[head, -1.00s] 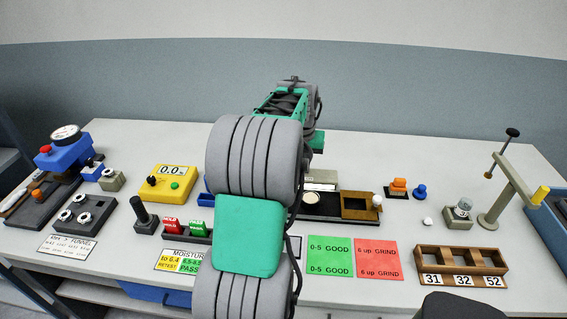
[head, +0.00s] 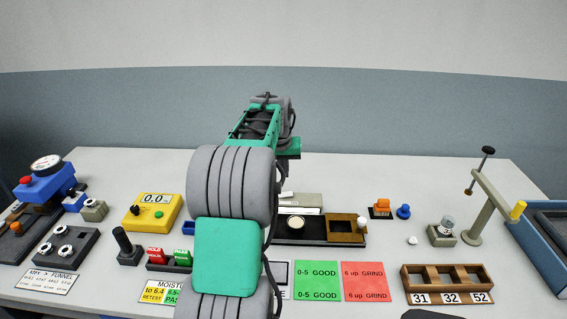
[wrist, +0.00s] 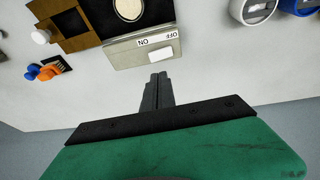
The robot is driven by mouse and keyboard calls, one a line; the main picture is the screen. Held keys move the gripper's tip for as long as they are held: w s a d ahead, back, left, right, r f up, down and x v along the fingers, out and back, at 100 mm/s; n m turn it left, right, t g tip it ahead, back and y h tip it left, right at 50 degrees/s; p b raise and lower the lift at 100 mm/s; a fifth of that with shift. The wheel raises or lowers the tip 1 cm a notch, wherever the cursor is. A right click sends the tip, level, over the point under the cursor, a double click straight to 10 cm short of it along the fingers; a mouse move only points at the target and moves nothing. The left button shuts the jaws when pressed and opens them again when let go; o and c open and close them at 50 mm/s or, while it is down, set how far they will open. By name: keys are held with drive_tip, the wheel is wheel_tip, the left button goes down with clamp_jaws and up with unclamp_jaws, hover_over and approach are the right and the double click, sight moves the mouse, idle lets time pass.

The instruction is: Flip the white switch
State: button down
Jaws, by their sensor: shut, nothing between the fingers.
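The white switch (wrist: 160,54) shows in the wrist view on the front of a grey-beige box (wrist: 125,57). An upside-down ON and OFF label (wrist: 158,40) sits beside it. My gripper (wrist: 157,76) is shut and empty, its fingertips close to the switch in the picture; I cannot tell whether they touch it. In the head view the box (head: 303,200) shows only in part at the right of my arm. My arm hides my gripper and the switch there.
An orange block (head: 382,206) and a blue knob (head: 403,211) stand further right. A yellow meter (head: 153,212) stands left of my arm.

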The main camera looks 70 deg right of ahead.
sight(289, 192)
drive_tip(key=x, duration=0.2)
drive_tip(key=p+x, duration=0.1)
drive_tip(key=x, duration=0.3)
drive_tip(key=shift+s+a+f, duration=0.25)
drive_tip(key=shift+s+a, duration=0.05)
drive_tip(key=shift+s+f+p, duration=0.1)
drive_tip(key=shift+f+p, duration=0.2)
drive_tip(key=shift+f, duration=0.35)
drive_tip(key=shift+f, duration=0.15)
